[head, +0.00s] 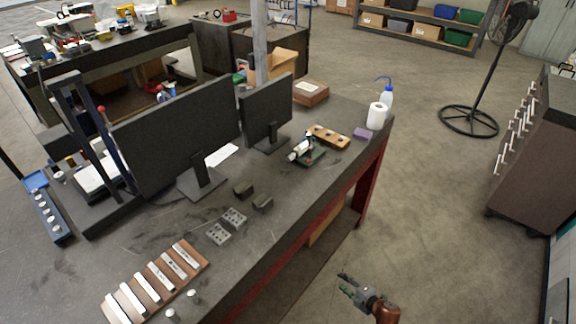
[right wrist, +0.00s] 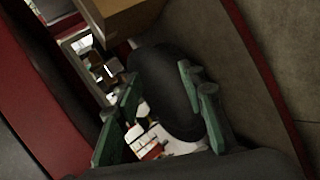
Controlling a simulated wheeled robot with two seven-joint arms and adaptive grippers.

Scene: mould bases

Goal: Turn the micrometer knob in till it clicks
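A small device with a white barrel, which looks like the micrometer (head: 299,150), sits on a dark green stand (head: 315,158) on the bench, right of the smaller monitor. Its knob is too small to make out clearly. My right gripper (head: 346,285) is low in front of the bench's red-framed edge, well away from the micrometer. In the right wrist view its two green fingers (right wrist: 163,120) stand apart, with nothing held between them. The micrometer does not show in that view. My left gripper is not in view.
A wooden block with holes (head: 329,137), a purple block (head: 361,133), a paper roll (head: 376,116) and a wash bottle (head: 387,95) stand near the micrometer. Two monitors (head: 180,130) stand behind and left. Small metal blocks (head: 234,217) lie nearer.

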